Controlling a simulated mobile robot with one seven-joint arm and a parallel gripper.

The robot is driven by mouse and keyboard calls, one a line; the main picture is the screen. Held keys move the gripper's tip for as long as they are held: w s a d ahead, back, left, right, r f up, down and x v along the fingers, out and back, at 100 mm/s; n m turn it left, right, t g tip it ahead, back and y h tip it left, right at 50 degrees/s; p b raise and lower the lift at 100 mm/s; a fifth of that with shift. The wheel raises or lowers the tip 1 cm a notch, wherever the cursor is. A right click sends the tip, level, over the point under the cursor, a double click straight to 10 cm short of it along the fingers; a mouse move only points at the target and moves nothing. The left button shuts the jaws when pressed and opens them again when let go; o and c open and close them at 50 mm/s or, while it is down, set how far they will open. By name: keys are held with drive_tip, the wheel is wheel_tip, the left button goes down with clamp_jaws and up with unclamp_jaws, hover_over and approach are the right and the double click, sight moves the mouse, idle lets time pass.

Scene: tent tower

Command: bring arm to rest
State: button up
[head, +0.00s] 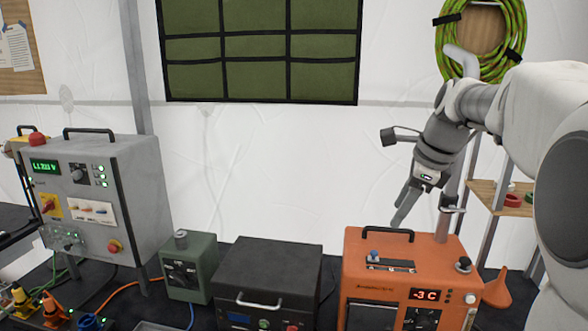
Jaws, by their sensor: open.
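My arm comes in from the right edge of the head view. My gripper (424,208) hangs above the orange box (376,247), its fingers pointing down. The fingers are apart and nothing shows between them. The orange box has a black handle on top and a red display reading "-3 C". The gripper looks close to the top of this box, but I cannot tell the exact gap.
A grey control box (143,180) stands at the left, with a green box (190,265) and a black case (267,280) beside it. An orange funnel (497,289) and a shelf (500,197) are at the right.

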drive_tip(key=s+a+f+n, duration=0.2)
drive_tip(key=s+n, duration=0.5)
drive_tip(key=s, duration=0.1)
drive_tip(key=s+a+f+n+t+h, duration=0.1)
drive_tip(key=s+a+f+n, duration=0.2)
drive_tip(key=s+n, duration=0.5)
drive_tip(key=s+a+f+n+h, duration=0.1)
drive_tip(key=s+a+f+n, duration=0.1)
drive_tip(key=s+n, duration=0.5)
drive_tip(key=shift+s+a+f+n+t, duration=0.3)
drive_tip(key=shift+s+a+f, duration=0.1)
drive_tip(key=shift+s, duration=0.7)
idle(0.4)
